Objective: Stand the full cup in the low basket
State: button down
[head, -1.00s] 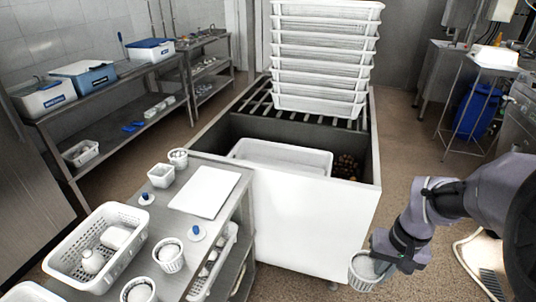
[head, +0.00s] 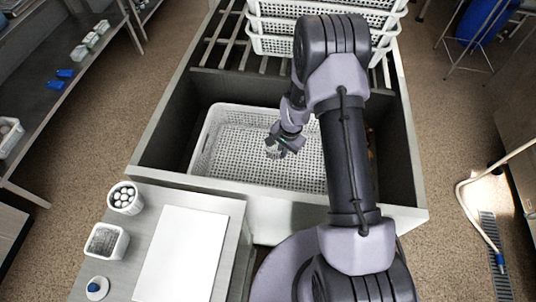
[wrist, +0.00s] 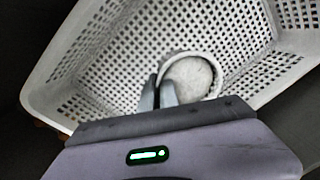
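The low basket (head: 225,118) is white and perforated and sits inside the large bin, open at the top. The full cup (head: 272,150) is small and white with pale contents, and is over the basket's middle. In the wrist view the cup (wrist: 190,76) shows its pale fill against the basket (wrist: 90,75). My gripper (head: 281,148) reaches down into the basket. Its fingers (wrist: 158,93) are close together at the cup's left rim and pinch its wall. I cannot tell whether the cup's base touches the basket floor.
Stacked white baskets (head: 270,44) stand on the slatted rack behind. The bin's front wall (head: 215,186) rises before the low basket. A cup of white balls (head: 124,198), a square tub (head: 106,241) and a white board (head: 183,255) are on the side table.

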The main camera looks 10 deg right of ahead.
jog(key=f+m+b, duration=0.1)
jog(key=f, duration=0.1)
jog(key=m+b, duration=0.1)
jog(key=b, duration=0.5)
send_near(281, 173)
jog(key=f, duration=0.5)
jog(key=shift+w+a+f, duration=0.15)
jog(key=shift+w+f, duration=0.05)
jog(key=shift+w, duration=0.05)
jog(key=shift+f, duration=0.4)
jog(key=shift+r, duration=0.25)
jog(key=c, duration=2.1)
grip_release()
jog(key=shift+f, duration=0.25)
jog(key=o, duration=0.5)
